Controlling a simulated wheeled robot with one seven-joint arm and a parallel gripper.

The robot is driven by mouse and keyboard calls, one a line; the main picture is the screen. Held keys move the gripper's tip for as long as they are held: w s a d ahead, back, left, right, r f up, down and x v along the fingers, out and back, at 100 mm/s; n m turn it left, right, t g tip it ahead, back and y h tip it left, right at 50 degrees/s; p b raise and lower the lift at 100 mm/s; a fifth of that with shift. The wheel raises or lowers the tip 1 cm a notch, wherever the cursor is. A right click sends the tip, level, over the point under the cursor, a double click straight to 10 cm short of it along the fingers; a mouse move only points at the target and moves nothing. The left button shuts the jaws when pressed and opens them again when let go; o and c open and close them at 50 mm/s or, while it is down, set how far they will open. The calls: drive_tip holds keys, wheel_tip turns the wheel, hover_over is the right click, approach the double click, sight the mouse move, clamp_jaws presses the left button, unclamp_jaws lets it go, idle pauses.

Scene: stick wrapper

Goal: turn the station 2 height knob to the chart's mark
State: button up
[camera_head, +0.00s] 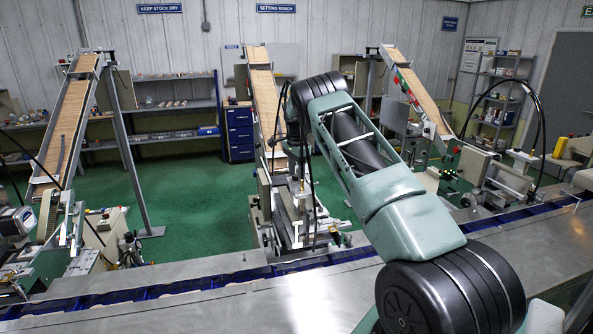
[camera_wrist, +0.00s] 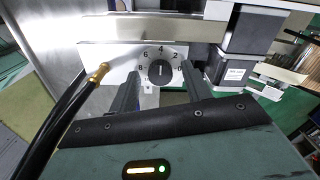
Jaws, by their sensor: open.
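The height knob (camera_wrist: 159,73) is round and dark with a pale line across it. It sits on a white dial plate (camera_wrist: 118,58) with numbers around it, 4 at the top, 6 and 8 to the left, 2 to the right. The pale line stands nearly upright, roughly toward the 4; its exact reading is too small to tell. My gripper (camera_wrist: 161,80) is open, with one dark finger on either side of the knob's lower part. I cannot tell whether the fingers touch it. In the head view my arm hides the gripper and knob. The chart's mark cannot be made out.
A dark hose with a brass fitting (camera_wrist: 98,74) runs left of my gripper. Dark blocks (camera_wrist: 254,30) stand close on the right. In the head view, the middle station (camera_head: 290,205) and its sloping chute (camera_head: 264,95) stand behind the blue conveyor (camera_head: 180,287).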

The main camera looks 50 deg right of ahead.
drive_tip(key=shift+c, duration=0.3)
drive_tip(key=c, duration=0.9)
drive_tip(key=shift+c, duration=0.2)
drive_tip(key=n+b, duration=0.2)
drive_tip(key=n, duration=0.2)
drive_tip(key=shift+n, duration=0.3)
drive_tip(key=n+b, duration=0.1)
drive_tip(key=n, duration=0.3)
drive_tip(key=shift+w+n, duration=0.1)
drive_tip(key=shift+n, duration=0.2)
drive_tip(key=n+b, duration=0.1)
drive_tip(key=n, duration=0.3)
drive_tip(key=shift+r+n, duration=0.1)
drive_tip(key=shift+n, duration=2.2)
